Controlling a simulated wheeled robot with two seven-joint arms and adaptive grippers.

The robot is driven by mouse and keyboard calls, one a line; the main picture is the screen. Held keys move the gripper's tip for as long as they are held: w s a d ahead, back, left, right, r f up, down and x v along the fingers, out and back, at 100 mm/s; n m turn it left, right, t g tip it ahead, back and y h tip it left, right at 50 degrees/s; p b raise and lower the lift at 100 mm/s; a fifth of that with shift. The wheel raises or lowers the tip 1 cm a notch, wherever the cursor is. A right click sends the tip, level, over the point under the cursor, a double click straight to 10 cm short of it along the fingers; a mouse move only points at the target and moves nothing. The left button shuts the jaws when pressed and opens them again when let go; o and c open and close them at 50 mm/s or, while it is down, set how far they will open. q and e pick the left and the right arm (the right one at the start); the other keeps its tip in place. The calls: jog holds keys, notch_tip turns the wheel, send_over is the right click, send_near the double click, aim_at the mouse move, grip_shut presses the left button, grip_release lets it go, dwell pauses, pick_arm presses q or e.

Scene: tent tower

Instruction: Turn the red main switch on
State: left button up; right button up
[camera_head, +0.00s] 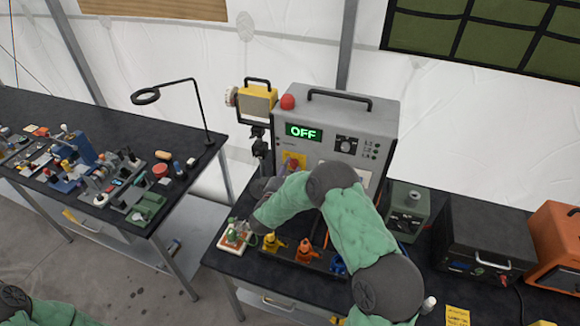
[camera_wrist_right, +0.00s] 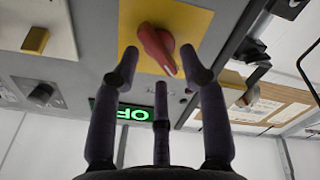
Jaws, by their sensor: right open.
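The red main switch (camera_wrist_right: 157,44) is a rotary handle on a yellow plate (camera_wrist_right: 191,22) on the front of a grey power cabinet (camera_head: 372,115). In the wrist view its handle points down and slightly right. The cabinet's green display (camera_head: 304,132) reads OFF. My right gripper (camera_wrist_right: 160,66) is open, its dark fingers spread around the switch's near end, with no clear grip on it. My left gripper is outside the view.
A red dome button (camera_head: 287,102) and a handle top the cabinet. Yellow (camera_head: 272,243), orange and blue connectors stand in front of it, below my forearm. A green box (camera_head: 407,207) and a black case (camera_head: 484,245) stand right. A cluttered table (camera_head: 190,195) is at left.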

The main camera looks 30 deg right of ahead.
jog(key=shift+w+d, duration=0.45)
jog(key=shift+d, duration=0.05)
grip_shut()
